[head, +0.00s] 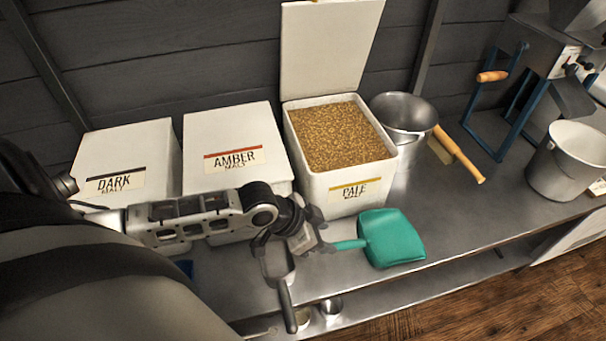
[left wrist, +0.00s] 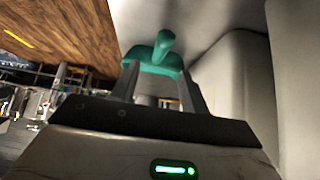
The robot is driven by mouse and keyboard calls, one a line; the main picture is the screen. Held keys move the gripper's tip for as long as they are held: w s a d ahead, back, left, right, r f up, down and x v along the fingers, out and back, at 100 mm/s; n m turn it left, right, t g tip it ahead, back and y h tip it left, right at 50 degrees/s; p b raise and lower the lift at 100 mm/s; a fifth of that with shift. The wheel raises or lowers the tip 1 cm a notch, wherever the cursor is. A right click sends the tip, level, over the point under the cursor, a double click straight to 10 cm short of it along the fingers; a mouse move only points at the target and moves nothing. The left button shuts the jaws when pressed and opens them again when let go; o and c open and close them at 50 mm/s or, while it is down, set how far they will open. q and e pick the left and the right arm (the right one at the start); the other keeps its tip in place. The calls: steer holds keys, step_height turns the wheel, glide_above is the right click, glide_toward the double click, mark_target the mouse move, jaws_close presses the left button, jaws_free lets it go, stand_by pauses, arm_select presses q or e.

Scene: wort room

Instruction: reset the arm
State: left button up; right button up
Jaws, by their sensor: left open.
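My left gripper (head: 322,243) is open at the front of the steel bench, before the pale malt bin. A green scoop (head: 393,240) lies on the bench just right of it, with its handle toward the jaws. In the left wrist view the scoop's handle (left wrist: 163,45) shows just beyond the two fingers of my left gripper (left wrist: 158,92). I cannot tell whether the fingers touch it. My left arm comes in from the left, across the fronts of the dark and amber bins. My right gripper is not in view.
The dark malt bin (head: 126,150) and amber malt bin (head: 240,130) are closed; the pale malt bin (head: 340,185) is open and full of grain. A metal scoop (head: 276,264) is below my gripper.

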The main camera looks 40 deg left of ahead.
arm_select(q)
steer(key=p+v, duration=0.1)
steer(key=v, duration=0.7)
steer(key=shift+d, duration=0.1)
steer(key=s+d+n+t+y+p, duration=0.1)
steer(key=s+d+n+t, duration=0.3)
steer(key=d, duration=0.6)
steer(key=shift+s+f+n+t+p, duration=0.2)
steer(key=shift+n+t+p, duration=0.1)
steer(key=shift+n+p, duration=0.45)
steer(key=shift+w, duration=0.1)
